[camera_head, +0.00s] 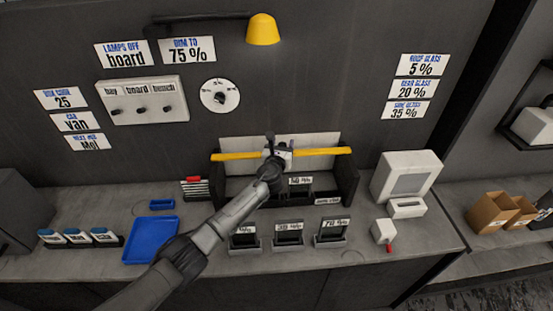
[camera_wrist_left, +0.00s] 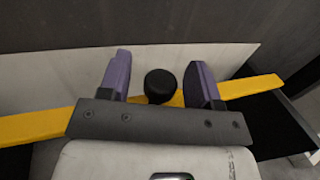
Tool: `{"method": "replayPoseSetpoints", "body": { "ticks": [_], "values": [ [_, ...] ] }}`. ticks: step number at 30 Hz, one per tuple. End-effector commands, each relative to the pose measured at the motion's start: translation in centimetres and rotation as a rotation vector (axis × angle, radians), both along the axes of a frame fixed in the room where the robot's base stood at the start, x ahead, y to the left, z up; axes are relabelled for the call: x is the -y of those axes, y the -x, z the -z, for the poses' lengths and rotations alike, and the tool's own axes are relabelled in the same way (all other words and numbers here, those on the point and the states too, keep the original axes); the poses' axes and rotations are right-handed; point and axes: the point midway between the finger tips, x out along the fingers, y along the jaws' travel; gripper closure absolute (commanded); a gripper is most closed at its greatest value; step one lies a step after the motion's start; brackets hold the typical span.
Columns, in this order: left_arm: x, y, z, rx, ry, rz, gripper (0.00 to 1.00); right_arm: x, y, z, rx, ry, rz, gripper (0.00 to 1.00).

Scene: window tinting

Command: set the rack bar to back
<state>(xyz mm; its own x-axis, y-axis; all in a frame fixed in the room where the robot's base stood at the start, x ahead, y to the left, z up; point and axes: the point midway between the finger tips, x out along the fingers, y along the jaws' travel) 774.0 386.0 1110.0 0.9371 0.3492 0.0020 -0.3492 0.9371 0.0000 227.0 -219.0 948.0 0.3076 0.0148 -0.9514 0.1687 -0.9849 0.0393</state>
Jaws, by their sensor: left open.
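The yellow rack bar (camera_head: 228,156) lies across the top of the black rack (camera_head: 343,177), in front of a pale panel (camera_head: 318,139). In the left wrist view the bar (camera_wrist_left: 40,126) runs behind my gripper, with a round black knob (camera_wrist_left: 160,86) at its middle. My left gripper (camera_head: 272,141) is at the bar's middle; in the wrist view its purple fingers (camera_wrist_left: 160,72) stand apart on either side of the knob, with gaps showing. My arm hides part of the rack. My right gripper is not in view.
A blue tray (camera_head: 151,240) lies on the counter at left, under my arm. Several small labelled stands (camera_head: 288,233) line the front of the rack. A white machine (camera_head: 407,177) stands at right. A yellow lamp (camera_head: 263,29) hangs above.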

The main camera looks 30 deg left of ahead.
Motion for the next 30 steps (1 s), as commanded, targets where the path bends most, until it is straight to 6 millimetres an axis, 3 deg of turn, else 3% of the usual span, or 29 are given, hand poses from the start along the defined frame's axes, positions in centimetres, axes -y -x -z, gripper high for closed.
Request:
{"method": "replayPoseSetpoints", "body": {
  "ticks": [4, 18, 30],
  "values": [
    [0.8, 2.0, -0.2, -0.003, -0.001, 0.004, 0.42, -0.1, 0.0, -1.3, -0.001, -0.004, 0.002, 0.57],
    [3.4, 9.4, 0.1, -0.004, 0.000, 0.002, 0.42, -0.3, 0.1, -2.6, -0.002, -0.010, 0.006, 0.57],
    [4.5, 12.0, 0.1, -0.003, 0.000, 0.001, 0.42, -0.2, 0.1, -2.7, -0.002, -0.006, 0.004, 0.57]
  ]
}}
